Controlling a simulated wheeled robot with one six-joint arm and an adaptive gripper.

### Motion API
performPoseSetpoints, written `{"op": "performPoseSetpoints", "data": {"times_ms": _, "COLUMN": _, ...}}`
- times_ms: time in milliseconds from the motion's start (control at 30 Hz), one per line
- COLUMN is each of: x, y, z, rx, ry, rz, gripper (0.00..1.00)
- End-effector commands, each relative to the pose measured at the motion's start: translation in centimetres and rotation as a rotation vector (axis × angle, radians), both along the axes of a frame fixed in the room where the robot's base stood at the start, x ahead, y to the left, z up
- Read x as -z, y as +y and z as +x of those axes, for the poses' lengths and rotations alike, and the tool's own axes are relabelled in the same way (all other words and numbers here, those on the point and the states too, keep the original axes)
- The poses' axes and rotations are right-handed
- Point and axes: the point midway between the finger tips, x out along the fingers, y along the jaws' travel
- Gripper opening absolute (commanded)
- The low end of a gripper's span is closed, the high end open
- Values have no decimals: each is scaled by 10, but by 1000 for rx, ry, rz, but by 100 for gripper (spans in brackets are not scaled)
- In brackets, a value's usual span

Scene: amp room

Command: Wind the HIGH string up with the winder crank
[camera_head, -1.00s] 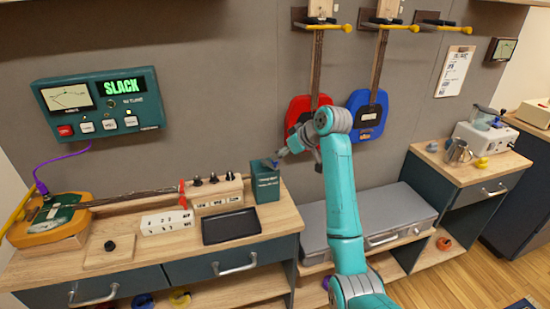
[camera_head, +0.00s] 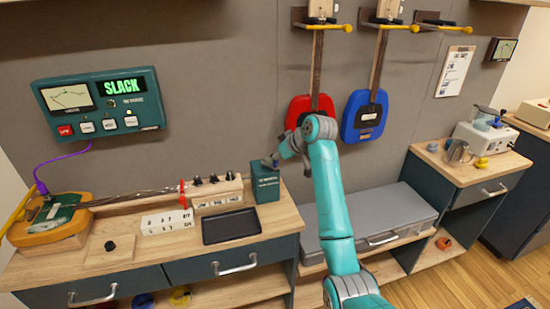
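An orange and green stringed instrument (camera_head: 50,222) lies on the left of the wooden bench, its neck running right to a head block (camera_head: 217,200). Several dark pegs (camera_head: 213,179) stand on the block above small labels. A dark green box (camera_head: 265,182) with pale lettering stands to the right of the block. I cannot make out the winder crank. The teal tuner panel (camera_head: 100,104) on the wall reads SLACK.
A black tray (camera_head: 231,226) and a white labelled block (camera_head: 167,222) sit on the bench. A black knob (camera_head: 110,245) stands on a wooden square. Red (camera_head: 297,108) and blue (camera_head: 366,118) instruments hang on the wall behind my arm. A grey case (camera_head: 376,221) lies to the right.

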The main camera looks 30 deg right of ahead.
Motion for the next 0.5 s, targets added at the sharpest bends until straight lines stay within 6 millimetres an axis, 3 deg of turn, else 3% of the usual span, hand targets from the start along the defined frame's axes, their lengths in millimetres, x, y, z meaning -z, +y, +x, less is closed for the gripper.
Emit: {"op": "performPoseSetpoints", "data": {"times_ms": 500, "x": 0, "y": 9, "z": -1, "rx": 137, "ry": -1, "rz": -1, "gripper": 0}}
